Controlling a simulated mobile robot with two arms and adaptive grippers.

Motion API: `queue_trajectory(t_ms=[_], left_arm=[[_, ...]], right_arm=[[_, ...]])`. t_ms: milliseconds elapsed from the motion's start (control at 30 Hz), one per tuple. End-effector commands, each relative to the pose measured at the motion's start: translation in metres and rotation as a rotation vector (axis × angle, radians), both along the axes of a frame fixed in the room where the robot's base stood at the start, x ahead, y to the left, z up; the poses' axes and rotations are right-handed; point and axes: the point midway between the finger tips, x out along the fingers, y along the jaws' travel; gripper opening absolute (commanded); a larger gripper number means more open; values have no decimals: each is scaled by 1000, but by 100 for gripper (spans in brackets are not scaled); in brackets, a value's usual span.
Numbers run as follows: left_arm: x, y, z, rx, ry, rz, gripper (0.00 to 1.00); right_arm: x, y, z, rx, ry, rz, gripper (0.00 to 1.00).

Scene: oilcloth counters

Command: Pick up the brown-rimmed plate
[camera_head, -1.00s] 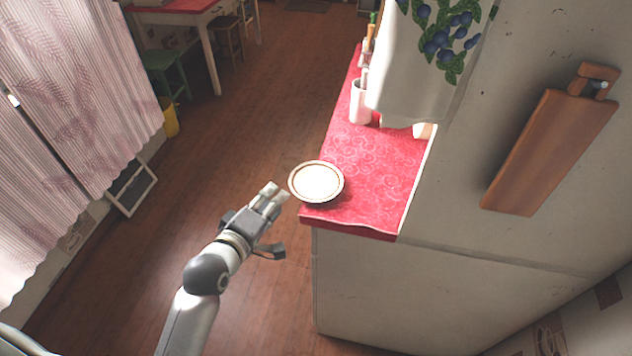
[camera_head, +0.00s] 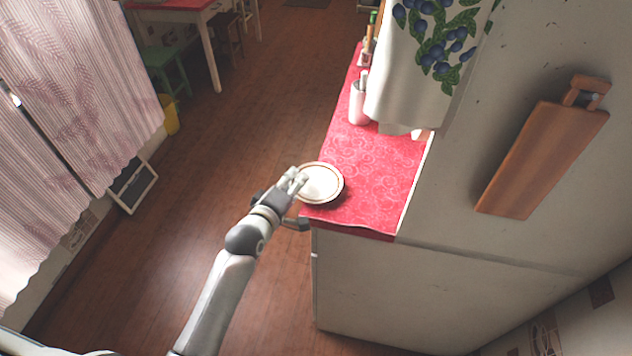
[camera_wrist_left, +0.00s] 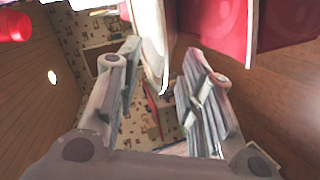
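The brown-rimmed plate (camera_head: 322,185) is pale with a thin brown ring. It lies at the near left corner of the red counter, its left edge reaching the counter's edge. My left gripper (camera_head: 297,178) is at the plate's left side and covers part of its rim. In the left wrist view the plate (camera_wrist_left: 151,45) shows edge-on, its rim reaching between the two spread fingers of the gripper (camera_wrist_left: 160,85), with gaps visible beside it. The fingers are open. My right gripper is not in view.
The red counter (camera_head: 375,175) is clear right of the plate. A white container (camera_head: 359,103) with utensils stands farther back. A wooden board (camera_head: 540,160) hangs on the white wall at right. Open floor lies left.

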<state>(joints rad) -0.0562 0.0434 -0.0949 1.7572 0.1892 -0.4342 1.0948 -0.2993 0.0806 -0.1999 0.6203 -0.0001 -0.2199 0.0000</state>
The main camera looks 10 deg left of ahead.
Motion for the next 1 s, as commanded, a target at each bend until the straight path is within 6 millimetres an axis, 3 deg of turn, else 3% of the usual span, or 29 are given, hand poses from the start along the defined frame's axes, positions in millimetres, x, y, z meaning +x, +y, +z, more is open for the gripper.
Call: queue_trajectory(t_ms=[167, 467, 1000], left_arm=[[0, 0, 0, 0, 0, 0, 35], [0, 0, 0, 0, 0, 0, 0], [0, 0, 4, 0, 1, 0, 0]], right_arm=[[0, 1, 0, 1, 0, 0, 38], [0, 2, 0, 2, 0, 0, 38], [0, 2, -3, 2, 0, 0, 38]])
